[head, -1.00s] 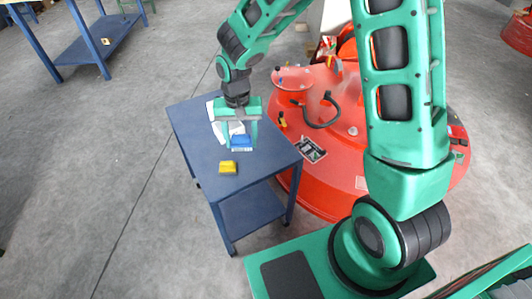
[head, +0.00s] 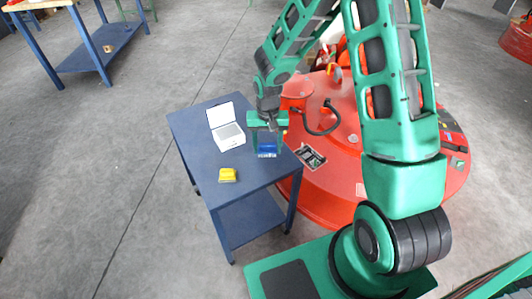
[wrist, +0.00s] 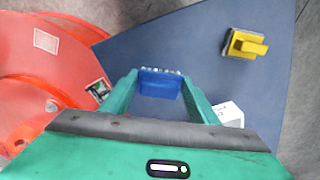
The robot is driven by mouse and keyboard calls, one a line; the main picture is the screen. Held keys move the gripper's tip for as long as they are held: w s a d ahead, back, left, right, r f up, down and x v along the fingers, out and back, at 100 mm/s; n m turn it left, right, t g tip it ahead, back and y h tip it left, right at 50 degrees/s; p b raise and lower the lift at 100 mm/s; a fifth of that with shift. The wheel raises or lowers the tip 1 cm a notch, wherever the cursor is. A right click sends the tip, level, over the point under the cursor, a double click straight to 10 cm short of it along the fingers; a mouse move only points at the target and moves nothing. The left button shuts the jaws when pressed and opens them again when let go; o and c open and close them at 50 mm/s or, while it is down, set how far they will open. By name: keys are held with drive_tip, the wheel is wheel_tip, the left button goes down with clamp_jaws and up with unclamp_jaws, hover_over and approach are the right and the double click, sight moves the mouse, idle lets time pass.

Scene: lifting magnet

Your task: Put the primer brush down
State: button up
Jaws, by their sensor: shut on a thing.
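The blue brush (head: 267,149), with a pale bristle edge, is between the fingers of my gripper (head: 266,146). In the wrist view the blue brush (wrist: 160,83) is gripped between both green fingertips (wrist: 161,88), its bristle edge facing away from the palm. My gripper points down over the right side of the blue cart top (head: 195,135), close to the edge by the red magnet. I cannot tell whether the brush touches the cart top.
A yellow brush-like block (head: 228,174) lies near the cart's front; it also shows in the wrist view (wrist: 246,44). The large red magnet (head: 345,165) is beside the cart. The cart's left front is clear.

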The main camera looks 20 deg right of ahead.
sight(267, 150)
drive_tip(key=shift+f, duration=1.6)
drive_tip(key=shift+f, duration=0.1)
drive_tip(key=o, duration=0.9)
drive_tip(key=shift+o, duration=0.2)
